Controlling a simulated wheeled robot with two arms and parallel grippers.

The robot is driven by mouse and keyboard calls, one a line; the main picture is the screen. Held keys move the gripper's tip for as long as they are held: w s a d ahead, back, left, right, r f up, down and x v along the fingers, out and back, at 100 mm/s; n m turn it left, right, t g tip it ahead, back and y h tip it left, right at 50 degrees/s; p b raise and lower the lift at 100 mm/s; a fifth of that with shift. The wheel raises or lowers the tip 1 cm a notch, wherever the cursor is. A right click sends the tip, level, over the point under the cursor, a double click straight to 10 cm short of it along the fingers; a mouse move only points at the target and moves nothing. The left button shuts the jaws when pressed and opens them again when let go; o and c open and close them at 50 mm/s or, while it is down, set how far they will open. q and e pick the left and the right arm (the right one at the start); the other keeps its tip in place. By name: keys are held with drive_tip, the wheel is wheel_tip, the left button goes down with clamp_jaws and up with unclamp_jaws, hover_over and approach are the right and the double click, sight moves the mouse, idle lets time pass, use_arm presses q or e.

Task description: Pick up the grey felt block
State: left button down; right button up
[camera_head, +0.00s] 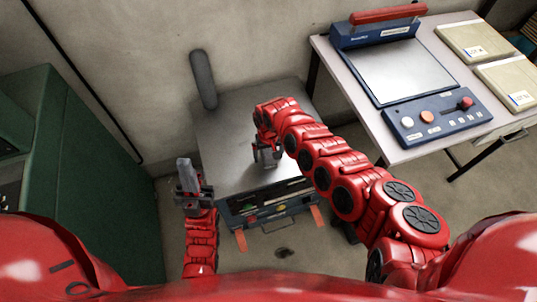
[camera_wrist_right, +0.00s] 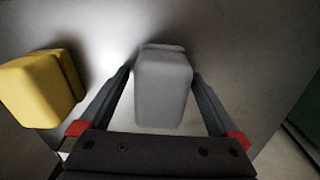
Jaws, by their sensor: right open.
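The grey felt block (camera_wrist_right: 162,88) is in the right wrist view, a rounded light-grey block on the grey surface. It lies between the two dark fingers of my right gripper (camera_wrist_right: 160,74), which is open with a finger on either side. A thin gap shows at its right side; contact on the left is hard to judge. In the head view my right gripper (camera_head: 268,157) is low over the grey worktop (camera_head: 235,125), and I cannot make out the block there. My left gripper (camera_head: 189,178) is off the worktop's left edge; its jaw opening is unclear.
A yellow block (camera_wrist_right: 42,86) lies left of the right gripper's left finger. A dark grey cylinder (camera_head: 203,80) stands at the back of the worktop. An open tool drawer (camera_head: 268,207) is at its front. A green cabinet (camera_head: 75,180) is left; a table with a blue machine (camera_head: 440,122) is right.

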drive_tip(key=c, duration=1.4)
drive_tip(key=shift+r, duration=0.2)
drive_tip(key=shift+c, duration=0.2)
